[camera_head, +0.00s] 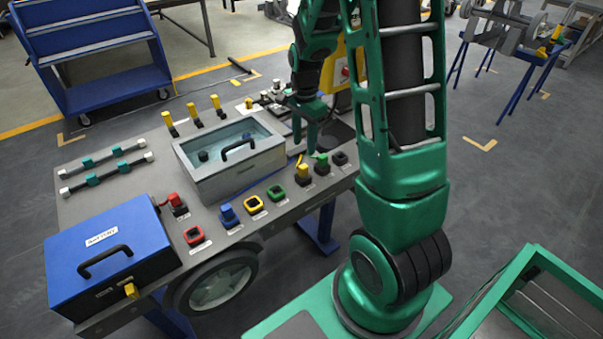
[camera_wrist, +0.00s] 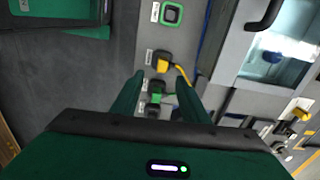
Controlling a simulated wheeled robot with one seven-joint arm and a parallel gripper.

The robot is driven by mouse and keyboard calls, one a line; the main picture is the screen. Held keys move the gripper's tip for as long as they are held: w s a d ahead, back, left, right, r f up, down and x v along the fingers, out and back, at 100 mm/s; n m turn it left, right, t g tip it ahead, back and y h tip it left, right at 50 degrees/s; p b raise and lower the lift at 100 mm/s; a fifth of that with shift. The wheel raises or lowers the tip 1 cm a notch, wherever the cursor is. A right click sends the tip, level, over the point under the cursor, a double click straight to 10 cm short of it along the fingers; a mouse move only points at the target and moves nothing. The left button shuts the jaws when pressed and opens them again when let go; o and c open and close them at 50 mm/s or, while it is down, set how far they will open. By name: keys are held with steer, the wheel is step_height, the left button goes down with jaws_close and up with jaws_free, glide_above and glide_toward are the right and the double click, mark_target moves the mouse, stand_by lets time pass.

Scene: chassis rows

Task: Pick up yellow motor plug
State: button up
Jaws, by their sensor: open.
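The yellow plug (camera_head: 302,175) with a short yellow cable sits on a dark base along the front edge of the grey chassis board. It also shows in the wrist view (camera_wrist: 161,62), just beyond and between my fingertips. My gripper (camera_head: 304,141) is open and empty, pointing down over the board behind the plug row in the head view. In the wrist view, my gripper's fingers (camera_wrist: 160,73) are spread apart with nothing between them. An empty yellow-rimmed socket (camera_head: 254,204) lies on the front edge, left of the plug.
A green plug (camera_head: 321,160) and a black one (camera_head: 340,158) stand right of the yellow plug. An empty green-rimmed socket (camera_head: 276,193) is on its left. A clear-lidded box (camera_head: 232,168) with a handle stands close behind. A blue battery box (camera_head: 108,250) is at the front left.

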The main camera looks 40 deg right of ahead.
glide_above(303, 166)
step_height(303, 166, down, 6)
steer(key=shift+a, duration=0.15)
steer(key=shift+d+f, duration=0.2)
steer(key=shift+f, duration=2.6)
jaws_close()
